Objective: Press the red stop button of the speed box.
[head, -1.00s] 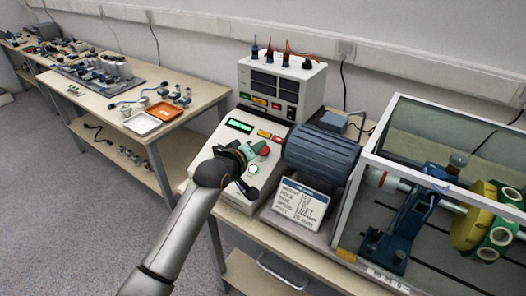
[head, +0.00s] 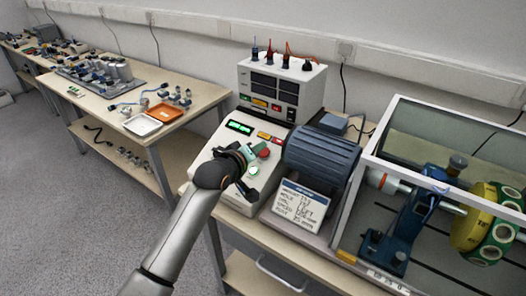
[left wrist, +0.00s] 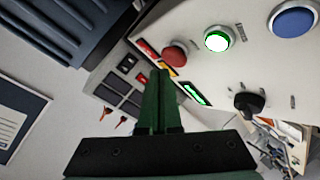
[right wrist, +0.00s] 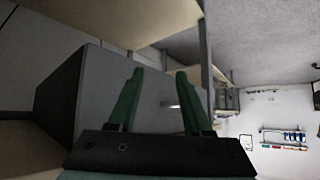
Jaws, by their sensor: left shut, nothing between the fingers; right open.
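The speed box (head: 207,165) is a pale sloped console with a lit green display. Its red stop button (head: 264,153) is a round cap on the sloped face, and it also shows in the left wrist view (left wrist: 175,54). A lit green button (head: 254,170) sits beside it; in the left wrist view a blue button (left wrist: 293,19) lies farther along. My left gripper (head: 250,153) is shut and empty over the sloped face, close to the red button. In the left wrist view its fingertips (left wrist: 160,76) appear beside the red button; contact is not visible. My right gripper (right wrist: 158,74) is open and empty.
A blue ribbed motor (head: 322,155) and a written card (head: 299,203) stand right of the speed box. A framed clear guard (head: 345,215) covers the rotor farther right. A meter unit (head: 283,85) with cable plugs stands behind. Another bench (head: 110,105) is at left.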

